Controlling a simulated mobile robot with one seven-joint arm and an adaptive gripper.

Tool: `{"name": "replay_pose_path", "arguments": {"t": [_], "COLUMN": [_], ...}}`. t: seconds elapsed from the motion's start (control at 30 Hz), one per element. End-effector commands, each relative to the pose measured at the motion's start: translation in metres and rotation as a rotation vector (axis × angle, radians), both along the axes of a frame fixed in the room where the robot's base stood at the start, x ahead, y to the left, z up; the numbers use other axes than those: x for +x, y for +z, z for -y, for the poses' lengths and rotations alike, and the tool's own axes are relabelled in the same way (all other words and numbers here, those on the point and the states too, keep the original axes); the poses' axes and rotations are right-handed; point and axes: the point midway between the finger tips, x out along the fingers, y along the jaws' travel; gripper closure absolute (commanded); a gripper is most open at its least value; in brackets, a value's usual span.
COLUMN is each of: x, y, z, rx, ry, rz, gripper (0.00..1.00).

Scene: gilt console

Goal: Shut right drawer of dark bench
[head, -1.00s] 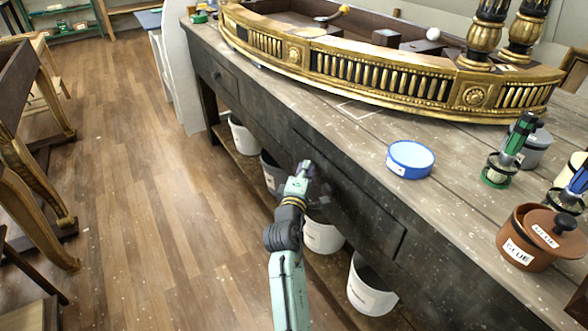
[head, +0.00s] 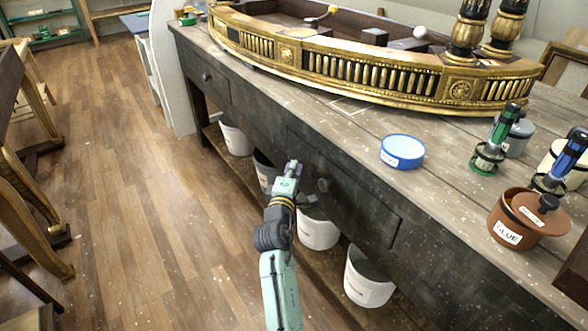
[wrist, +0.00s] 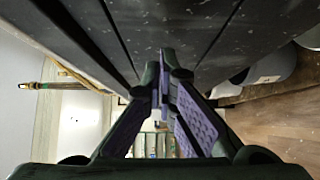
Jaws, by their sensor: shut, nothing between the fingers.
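The dark bench (head: 440,275) runs diagonally across the head view. Its right drawer (head: 355,205) has a dark round knob (head: 324,185). The drawer front looks flush, or nearly flush, with the bench face; a thin dark seam shows around it. My gripper (head: 293,168) is just left of the knob, in front of the bench face, and looks apart from the knob. In the wrist view my gripper (wrist: 163,75) has its purple-padded fingers together with nothing between them. The dark bench face fills the top of that view; the knob is not clear there.
The left drawer (head: 215,85) looks shut. White buckets (head: 368,280) stand on the low shelf under the bench. A gilt console piece (head: 380,75), a blue tin (head: 402,152) and a glue pot (head: 515,222) are on top. The wooden floor (head: 150,220) left of the bench is clear.

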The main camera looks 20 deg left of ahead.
Motion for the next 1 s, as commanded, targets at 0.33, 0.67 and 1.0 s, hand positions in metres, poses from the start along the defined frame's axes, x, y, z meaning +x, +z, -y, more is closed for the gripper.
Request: {"name": "replay_pose_path", "arguments": {"t": [0.33,0.67,1.0], "x": [-0.069,-0.099,-0.113], "y": [-0.004,-0.001,0.073], "z": [0.002,0.004,-0.053], "rx": [0.002,0.001,0.242], "ry": [0.004,0.004,0.178], "rz": [-0.002,-0.002,0.111], "gripper": [1.00,1.00,1.00]}}
